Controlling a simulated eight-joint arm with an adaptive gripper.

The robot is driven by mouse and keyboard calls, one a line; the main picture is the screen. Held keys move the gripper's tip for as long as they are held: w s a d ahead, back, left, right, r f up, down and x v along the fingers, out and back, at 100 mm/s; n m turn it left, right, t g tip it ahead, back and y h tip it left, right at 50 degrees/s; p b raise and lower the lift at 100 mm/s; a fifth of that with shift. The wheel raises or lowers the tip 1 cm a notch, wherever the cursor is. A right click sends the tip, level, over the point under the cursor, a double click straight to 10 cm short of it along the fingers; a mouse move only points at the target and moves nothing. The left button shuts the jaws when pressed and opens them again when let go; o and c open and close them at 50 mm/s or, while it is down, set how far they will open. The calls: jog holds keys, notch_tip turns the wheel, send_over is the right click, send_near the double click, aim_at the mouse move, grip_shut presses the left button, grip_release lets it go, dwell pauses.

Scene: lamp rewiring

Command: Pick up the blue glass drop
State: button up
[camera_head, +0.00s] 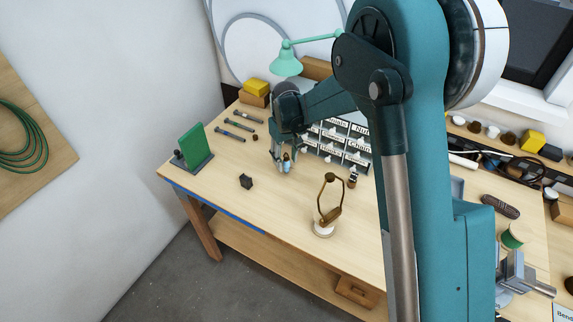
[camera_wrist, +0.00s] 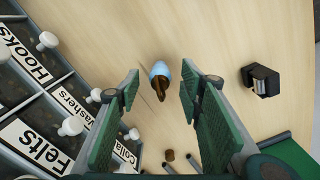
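The blue glass drop (camera_wrist: 161,69) is small, pale blue and rounded, with a brown, metal-looking piece at its lower side in the wrist view. In the head view it shows as a small light-blue spot (camera_head: 287,161) at my fingertips. My gripper (camera_wrist: 159,75) is open, with one green-padded finger on each side of the drop and a visible gap to both. In the head view my gripper (camera_head: 284,168) points down at the table beside the drawer cabinet. I cannot tell how far the fingertips are above the tabletop.
The labelled drawer cabinet (camera_wrist: 62,110) with white knobs stands close on the left in the wrist view. A small black block (camera_wrist: 262,80) lies to the right. A brass lamp frame (camera_head: 329,200) stands near the table's front. Bare tabletop (camera_head: 270,205) surrounds the block.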

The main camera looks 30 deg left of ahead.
jog(key=shift+c, duration=0.7)
jog(key=c, duration=0.9)
jog(key=shift+o, duration=0.2)
jog(key=shift+r, duration=0.1)
jog(key=shift+o, duration=0.2)
jog(key=shift+r+b, duration=0.45)
jog(key=shift+r, duration=4.5)
